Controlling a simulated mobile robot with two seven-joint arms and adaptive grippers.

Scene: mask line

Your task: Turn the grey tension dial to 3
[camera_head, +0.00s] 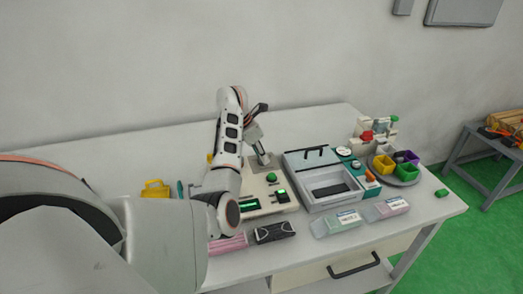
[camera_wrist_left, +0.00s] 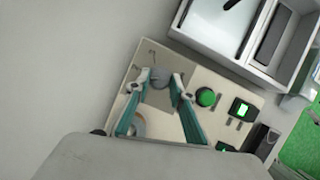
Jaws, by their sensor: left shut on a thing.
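A beige machine (camera_head: 265,208) stands on the table, and it also shows in the left wrist view (camera_wrist_left: 205,80). Its round grey dial (camera_wrist_left: 160,78) lies between the two teal fingers of my left gripper (camera_wrist_left: 159,82). The gripper is shut on the dial, a fingertip on each side. In the head view my left gripper (camera_head: 262,158) reaches down to the back of the machine, and I cannot make out the dial there. The number the dial points to is not readable. My right gripper is not in view.
The machine has a green button (camera_wrist_left: 206,97) and lit green displays (camera_wrist_left: 241,110). A grey-white tray unit (camera_head: 322,203) stands close on its right. Pink packs (camera_head: 228,244) and a black patterned pack (camera_head: 274,232) lie in front. Coloured bins (camera_head: 384,165) stand farther right.

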